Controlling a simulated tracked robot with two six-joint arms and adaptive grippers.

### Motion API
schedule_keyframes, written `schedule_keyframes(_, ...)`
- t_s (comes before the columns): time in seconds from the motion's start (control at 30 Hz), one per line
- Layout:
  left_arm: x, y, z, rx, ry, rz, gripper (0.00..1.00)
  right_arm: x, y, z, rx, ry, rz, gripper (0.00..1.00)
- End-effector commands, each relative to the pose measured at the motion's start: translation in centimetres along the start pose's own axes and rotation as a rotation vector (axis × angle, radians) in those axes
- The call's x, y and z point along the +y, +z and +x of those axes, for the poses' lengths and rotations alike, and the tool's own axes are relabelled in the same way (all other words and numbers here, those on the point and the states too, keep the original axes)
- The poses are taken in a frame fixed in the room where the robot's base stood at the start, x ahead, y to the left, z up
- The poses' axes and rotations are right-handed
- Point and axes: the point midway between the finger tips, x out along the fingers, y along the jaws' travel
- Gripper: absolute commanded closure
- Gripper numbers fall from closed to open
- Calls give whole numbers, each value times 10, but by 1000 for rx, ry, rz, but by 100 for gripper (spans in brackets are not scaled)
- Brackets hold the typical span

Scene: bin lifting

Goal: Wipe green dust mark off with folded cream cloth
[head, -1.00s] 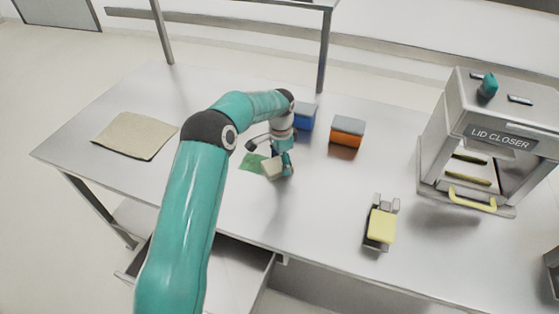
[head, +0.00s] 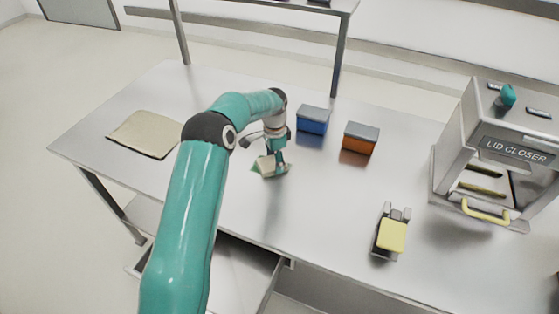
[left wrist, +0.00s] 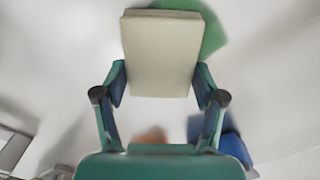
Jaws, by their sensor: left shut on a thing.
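The folded cream cloth (head: 265,164) is held in my left gripper (head: 278,165) at the table surface. In the left wrist view the cloth (left wrist: 162,52) is a flat pale block between the two fingers of my left gripper (left wrist: 161,84). The green dust mark (left wrist: 213,34) shows beside and behind the cloth's upper right edge there. The cloth covers part of the mark, and only small green edges show around it in the head view. Whether the cloth presses on the table is hard to tell. My right gripper is not in view.
A blue box (head: 313,121) and an orange box (head: 360,138) with grey lids stand right of the gripper. A beige mat (head: 144,134) lies at left. A yellow-topped fixture (head: 392,235) and the lid closer (head: 487,150) stand at right. The middle front table is clear.

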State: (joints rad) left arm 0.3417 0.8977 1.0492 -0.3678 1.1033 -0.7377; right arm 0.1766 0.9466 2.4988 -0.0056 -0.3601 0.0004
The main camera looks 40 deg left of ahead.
Motion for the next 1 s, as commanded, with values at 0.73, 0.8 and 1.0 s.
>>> schedule_keyframes(0.73, -35, 36, 4, -2, 1, -3, 58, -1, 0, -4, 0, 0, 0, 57)
schedule_keyframes(0.8, -39, 40, 4, -2, 1, -1, 58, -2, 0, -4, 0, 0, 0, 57)
schedule_keyframes(1.0, -44, 45, 3, -3, 2, 0, 58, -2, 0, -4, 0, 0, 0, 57)
